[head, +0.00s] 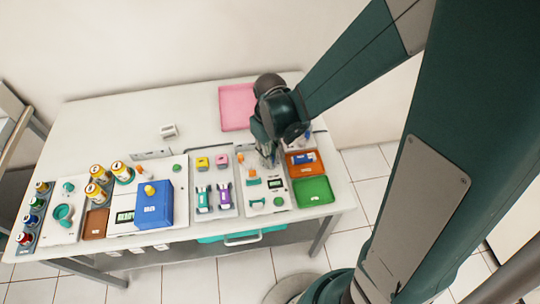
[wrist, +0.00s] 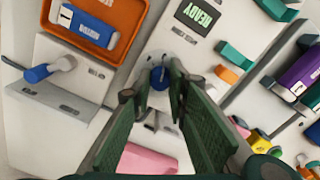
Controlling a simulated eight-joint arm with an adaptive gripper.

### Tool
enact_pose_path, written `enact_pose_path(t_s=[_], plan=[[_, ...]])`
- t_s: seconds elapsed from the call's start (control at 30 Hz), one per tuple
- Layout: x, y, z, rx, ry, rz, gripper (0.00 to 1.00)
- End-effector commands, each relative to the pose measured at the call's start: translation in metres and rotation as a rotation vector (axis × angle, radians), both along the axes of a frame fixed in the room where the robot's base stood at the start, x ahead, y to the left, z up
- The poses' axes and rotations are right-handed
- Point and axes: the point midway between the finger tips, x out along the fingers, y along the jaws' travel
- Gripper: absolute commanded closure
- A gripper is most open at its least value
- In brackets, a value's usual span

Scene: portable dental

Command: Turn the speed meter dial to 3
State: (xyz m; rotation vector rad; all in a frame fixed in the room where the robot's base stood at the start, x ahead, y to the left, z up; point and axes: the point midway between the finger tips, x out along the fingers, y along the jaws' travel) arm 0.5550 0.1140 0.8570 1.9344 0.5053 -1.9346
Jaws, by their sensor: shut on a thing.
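A small round blue dial (wrist: 158,76) sits on a white panel in the wrist view. My gripper (wrist: 157,82) has its two dark green fingers on either side of it, and I take it as shut on the dial. No number scale or pointer position on the dial can be read. In the head view my gripper (head: 268,156) reaches down onto this panel and hides the dial.
An orange tray (wrist: 124,67) with a blue-and-grey item and a second blue knob (wrist: 48,69) lie left in the wrist view. A green tray (head: 314,191), pink tray (head: 237,107), blue box (head: 153,205) and several yellow-topped cans stand on the table. The back left is mostly clear.

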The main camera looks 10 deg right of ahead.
Motion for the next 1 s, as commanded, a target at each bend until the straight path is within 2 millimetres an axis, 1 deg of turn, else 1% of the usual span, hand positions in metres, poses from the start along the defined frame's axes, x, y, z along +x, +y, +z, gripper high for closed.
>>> enact_pose_path(t_s=[0.13, 0.3, 0.7, 0.73, 0.8, 0.83, 1.0], plan=[[0.001, 0.0003, 0.0002, 0.0, -0.001, 0.061, 0.95], [0.001, 0.0003, 0.0004, 0.0, -0.001, 0.095, 0.95], [0.001, 0.0005, 0.0006, 0.0, -0.001, 0.101, 0.95], [0.001, 0.0005, 0.0006, 0.0, -0.001, 0.1, 0.79], [0.0009, 0.0004, 0.0005, 0.0, -0.001, 0.1, 0.7], [0.0008, 0.0004, 0.0005, 0.0, -0.001, 0.1, 0.68], [0.0004, 0.0002, 0.0003, 0.0, -0.001, 0.1, 0.68]])
